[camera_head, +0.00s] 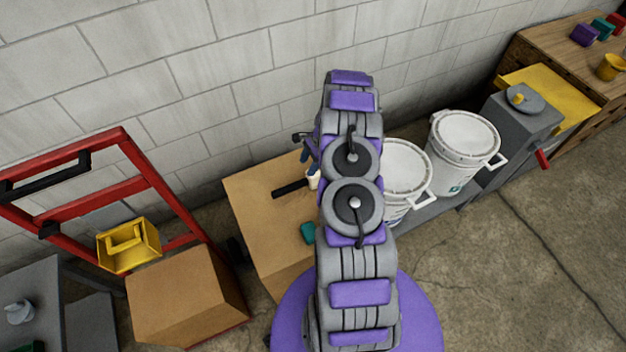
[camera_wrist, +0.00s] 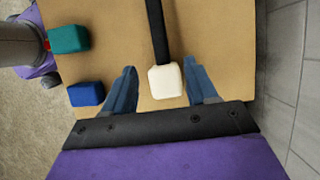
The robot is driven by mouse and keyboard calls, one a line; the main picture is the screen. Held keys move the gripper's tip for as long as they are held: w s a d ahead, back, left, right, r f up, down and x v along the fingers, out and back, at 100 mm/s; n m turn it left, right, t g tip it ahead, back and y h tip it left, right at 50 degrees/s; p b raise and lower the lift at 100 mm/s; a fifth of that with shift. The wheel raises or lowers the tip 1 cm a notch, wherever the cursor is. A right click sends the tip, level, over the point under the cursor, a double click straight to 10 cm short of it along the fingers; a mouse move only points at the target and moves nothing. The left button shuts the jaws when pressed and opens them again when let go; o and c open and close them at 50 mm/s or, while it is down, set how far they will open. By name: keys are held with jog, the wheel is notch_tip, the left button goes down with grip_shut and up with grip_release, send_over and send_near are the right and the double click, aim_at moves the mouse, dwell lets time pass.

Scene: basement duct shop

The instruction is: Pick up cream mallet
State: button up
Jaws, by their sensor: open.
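The cream mallet has a cream block head (camera_wrist: 166,82) and a black handle (camera_wrist: 157,30), seen in the wrist view on a tan cardboard box top (camera_wrist: 110,20). My gripper (camera_wrist: 165,82) is open, with one blue finger on each side of the mallet head and a gap on both sides. In the head view the black handle (camera_head: 290,188) lies on the box top (camera_head: 262,225). My arm covers part of the box, and only a sliver of the cream head (camera_head: 313,180) shows beside my gripper's blue fingers.
A teal block (camera_wrist: 68,39) and a blue block (camera_wrist: 86,94) sit on the box left of my gripper in the wrist view. In the head view, white buckets (camera_head: 462,140) stand right, a red hand truck (camera_head: 150,180) with a smaller box (camera_head: 185,295) left, and a block wall (camera_head: 200,80) behind.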

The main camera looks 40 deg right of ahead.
jog(key=b, duration=0.1)
send_over(295, 184)
jog(key=d, duration=0.1)
jog(key=f, duration=0.3)
jog(key=s+f, duration=0.1)
jog(key=shift+d+f, duration=0.15)
jog(key=shift+f, duration=0.5)
jog(key=shift+d+f, duration=0.15)
jog(key=shift+f, duration=0.25)
jog(key=b+x, duration=0.1)
jog(key=x, duration=0.1)
jog(key=b+x, duration=0.1)
jog(key=x, duration=0.1)
jog(key=shift+w+d+f, duration=0.2)
jog(key=shift+a+f, duration=0.1)
jog(key=shift+a, duration=0.45)
jog(key=shift+d, duration=0.55)
jog(key=c, duration=0.6)
jog(key=shift+w+a, duration=0.1)
jog(key=shift+a, duration=0.2)
grip_shut()
